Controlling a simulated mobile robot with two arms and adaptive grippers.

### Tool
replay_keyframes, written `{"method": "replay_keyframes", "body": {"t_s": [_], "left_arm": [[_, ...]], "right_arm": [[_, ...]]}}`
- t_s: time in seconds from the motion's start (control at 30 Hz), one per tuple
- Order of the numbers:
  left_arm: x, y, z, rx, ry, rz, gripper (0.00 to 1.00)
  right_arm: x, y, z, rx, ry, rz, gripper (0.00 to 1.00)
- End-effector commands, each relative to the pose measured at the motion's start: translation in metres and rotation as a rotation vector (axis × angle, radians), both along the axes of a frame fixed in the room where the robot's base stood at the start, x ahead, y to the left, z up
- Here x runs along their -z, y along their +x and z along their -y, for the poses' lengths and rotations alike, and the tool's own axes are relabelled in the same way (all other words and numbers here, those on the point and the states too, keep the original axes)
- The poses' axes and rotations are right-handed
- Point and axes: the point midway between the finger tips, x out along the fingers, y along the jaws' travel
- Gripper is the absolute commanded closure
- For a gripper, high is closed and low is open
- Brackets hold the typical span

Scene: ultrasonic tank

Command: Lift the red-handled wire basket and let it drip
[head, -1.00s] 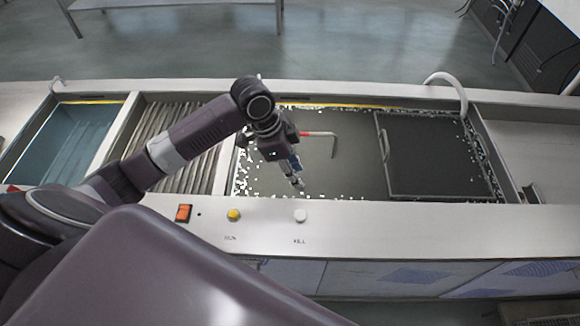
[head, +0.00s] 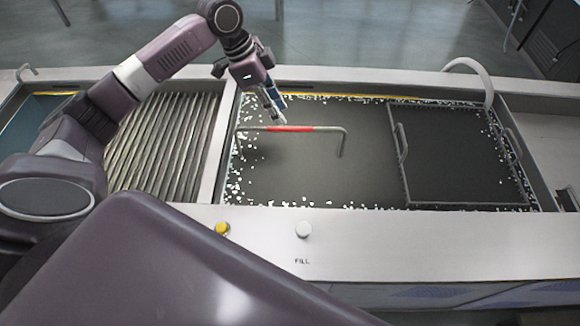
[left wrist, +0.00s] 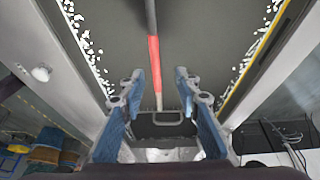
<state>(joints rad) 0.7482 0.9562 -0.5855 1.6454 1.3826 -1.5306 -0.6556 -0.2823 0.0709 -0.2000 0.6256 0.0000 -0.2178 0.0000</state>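The red-handled wire basket shows only by its handle (head: 292,129), a grey bar with a red middle grip standing over the dark liquid in the tank (head: 330,206). The basket's body is hidden in the liquid. In the head view my left gripper (head: 277,112) is just above the red grip. In the left wrist view its two blue fingers (left wrist: 159,88) are spread, with the red grip (left wrist: 154,62) in line with the gap between them. I cannot tell how far the grip lies beyond the fingertips. My right gripper is not in view.
A dark lid or panel with handles (head: 460,155) covers the tank's right part. A ribbed rack (head: 165,150) lies left of the tank. A curved white pipe (head: 478,72) rises at the back. A yellow knob (head: 222,228) and a white button (head: 303,230) sit on the front ledge.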

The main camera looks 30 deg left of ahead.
Motion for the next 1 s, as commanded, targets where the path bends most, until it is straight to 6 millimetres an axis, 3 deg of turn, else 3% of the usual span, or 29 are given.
{"method": "replay_keyframes", "body": {"t_s": [0.4, 0.6, 0.87, 1.0], "left_arm": [[0.043, 0.005, 0.022, 0.002, -0.002, -0.005, 0.70], [0.067, 0.010, 0.029, 0.001, 0.000, -0.002, 0.70], [0.071, 0.010, 0.029, 0.001, 0.001, 0.000, 0.70], [0.070, 0.010, 0.029, 0.001, 0.001, 0.000, 0.84]], "right_arm": [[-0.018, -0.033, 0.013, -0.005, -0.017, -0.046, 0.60], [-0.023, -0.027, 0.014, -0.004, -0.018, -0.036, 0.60], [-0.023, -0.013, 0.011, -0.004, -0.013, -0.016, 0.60], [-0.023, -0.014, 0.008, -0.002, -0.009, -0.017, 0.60]]}}
